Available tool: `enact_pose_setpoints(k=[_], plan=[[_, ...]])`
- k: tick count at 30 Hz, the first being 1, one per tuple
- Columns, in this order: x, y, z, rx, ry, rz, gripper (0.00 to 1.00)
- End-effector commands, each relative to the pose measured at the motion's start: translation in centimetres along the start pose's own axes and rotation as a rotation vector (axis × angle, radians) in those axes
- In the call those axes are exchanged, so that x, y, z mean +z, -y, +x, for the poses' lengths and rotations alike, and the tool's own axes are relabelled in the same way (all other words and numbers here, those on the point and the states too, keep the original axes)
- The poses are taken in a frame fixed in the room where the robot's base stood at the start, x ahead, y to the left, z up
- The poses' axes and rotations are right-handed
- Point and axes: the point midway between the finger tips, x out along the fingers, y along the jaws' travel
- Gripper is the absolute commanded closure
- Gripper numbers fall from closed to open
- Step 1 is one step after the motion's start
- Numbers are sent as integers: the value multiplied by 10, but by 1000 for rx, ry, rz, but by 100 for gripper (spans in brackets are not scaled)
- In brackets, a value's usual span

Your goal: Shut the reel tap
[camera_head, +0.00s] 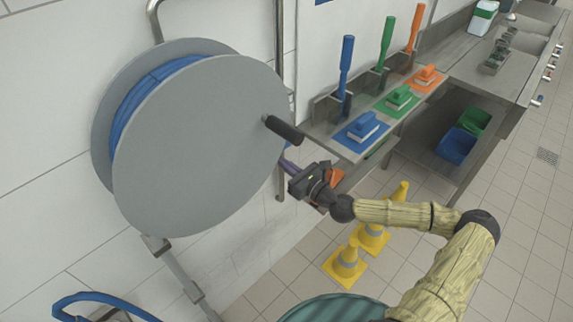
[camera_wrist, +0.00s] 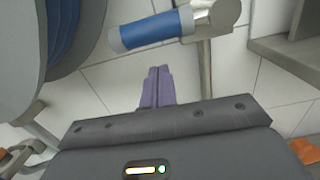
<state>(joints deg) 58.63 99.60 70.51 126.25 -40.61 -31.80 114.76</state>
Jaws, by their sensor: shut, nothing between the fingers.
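The reel tap's blue lever (camera_wrist: 150,30) shows at the top of the wrist view, joined to a metal fitting (camera_wrist: 214,18) on an upright pipe (camera_wrist: 205,75). The lever lies across the line of the pipe. My gripper's purple fingers (camera_wrist: 157,87) are closed together and empty, just below the lever in that view, with a gap of wall showing between. In the head view my gripper (camera_head: 288,165) is at the right edge of the grey hose reel (camera_head: 200,150), below its black crank handle (camera_head: 284,130). The tap is mostly hidden there behind the reel and handle.
A steel shelf (camera_head: 345,150) with blue, green and orange brushes stands close right of my gripper. Yellow cones (camera_head: 346,264) stand on the floor below. Blue hose (camera_head: 85,298) hangs at the lower left. The tiled floor at right is open.

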Motion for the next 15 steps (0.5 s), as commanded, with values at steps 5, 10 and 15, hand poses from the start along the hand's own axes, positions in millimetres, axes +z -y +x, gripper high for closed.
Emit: enact_pose_setpoints(k=[5, 10, 15], plan=[[-17, 0, -14, 2, -4, 4, 100], [-18, -2, -41, 7, -6, 6, 100], [-18, -2, -67, 7, -6, 5, 100]])
